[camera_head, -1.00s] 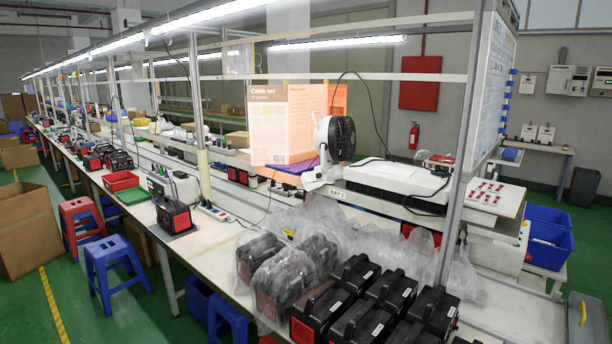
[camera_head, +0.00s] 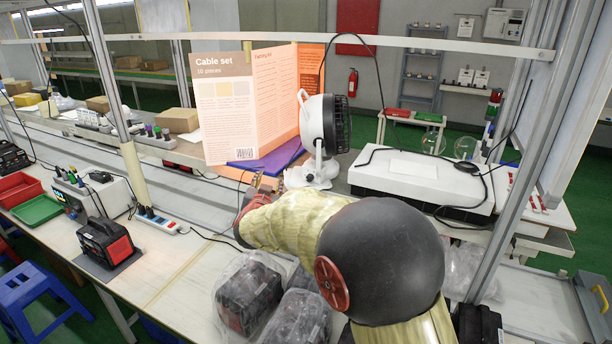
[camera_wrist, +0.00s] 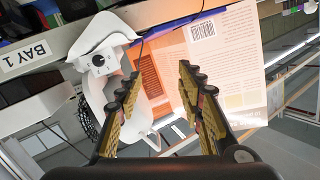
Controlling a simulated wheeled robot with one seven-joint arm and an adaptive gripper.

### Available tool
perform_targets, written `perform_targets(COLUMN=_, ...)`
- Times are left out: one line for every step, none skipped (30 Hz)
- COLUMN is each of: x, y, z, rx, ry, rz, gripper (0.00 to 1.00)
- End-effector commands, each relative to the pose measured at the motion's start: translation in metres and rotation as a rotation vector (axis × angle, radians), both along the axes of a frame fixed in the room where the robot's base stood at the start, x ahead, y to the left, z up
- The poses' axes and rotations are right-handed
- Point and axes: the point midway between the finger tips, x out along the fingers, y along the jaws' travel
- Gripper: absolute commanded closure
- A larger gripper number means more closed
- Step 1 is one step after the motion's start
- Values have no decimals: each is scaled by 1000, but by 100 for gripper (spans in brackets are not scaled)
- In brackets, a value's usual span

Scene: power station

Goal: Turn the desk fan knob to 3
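The desk fan (camera_head: 312,171) is white with a dark round grille and stands on the shelf behind the bench. In the wrist view its white base (camera_wrist: 96,37) appears upside down, at the upper left. A small round knob (camera_wrist: 98,60) shows on the base's front face; its setting is too small to read. My gripper (camera_wrist: 158,72) has its two fingers spread apart with nothing between them. The knob lies left of the left finger, apart from it. In the head view my gripper (camera_head: 267,183) is in front of and left of the fan base, and the knob cannot be made out.
A cable set booklet (camera_head: 223,120) stands left of the fan, by a purple folder (camera_head: 262,158). A white box-shaped device (camera_head: 420,178) is on the right. Metal frame posts and a crossbar surround the shelf. Bagged black units (camera_head: 248,295) lie below my arm.

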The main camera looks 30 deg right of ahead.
Motion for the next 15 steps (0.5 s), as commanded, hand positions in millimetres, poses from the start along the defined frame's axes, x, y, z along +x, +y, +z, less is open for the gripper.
perform_targets(x=8, y=-16, z=-12, rx=-24, ry=-8, rz=-82, gripper=62)
perform_targets(x=10, y=-26, z=-17, rx=-39, ry=-19, rz=-132, gripper=62)
perform_targets(x=10, y=-37, z=-25, rx=-60, ry=-27, rz=-195, gripper=62)
perform_targets(x=9, y=-45, z=-29, rx=-76, ry=-33, rz=-239, gripper=62)
perform_targets(x=8, y=-52, z=-35, rx=-90, ry=-36, rz=-279, gripper=62)
perform_targets(x=5, y=-60, z=-41, rx=-110, ry=-39, rz=-328, gripper=62)
perform_targets(x=3, y=-65, z=-45, rx=-123, ry=-40, rz=-358, gripper=62)
perform_targets(x=1, y=-69, z=-48, rx=-134, ry=-41, rz=-386, gripper=62)
perform_targets(x=-2, y=-73, z=-53, rx=-147, ry=-42, rz=-416, gripper=62)
perform_targets(x=-4, y=-76, z=-54, rx=-155, ry=-42, rz=-435, gripper=62)
perform_targets(x=-5, y=-78, z=-56, rx=-162, ry=-42, rz=-449, gripper=62)
perform_targets(x=-7, y=-80, z=-58, rx=-169, ry=-43, rz=-463, gripper=62)
perform_targets(x=-7, y=-82, z=-59, rx=-171, ry=-42, rz=-470, gripper=62)
perform_targets(x=-6, y=-85, z=-60, rx=-172, ry=-44, rz=-475, gripper=62)
perform_targets(x=-5, y=-88, z=-60, rx=-173, ry=-44, rz=-478, gripper=62)
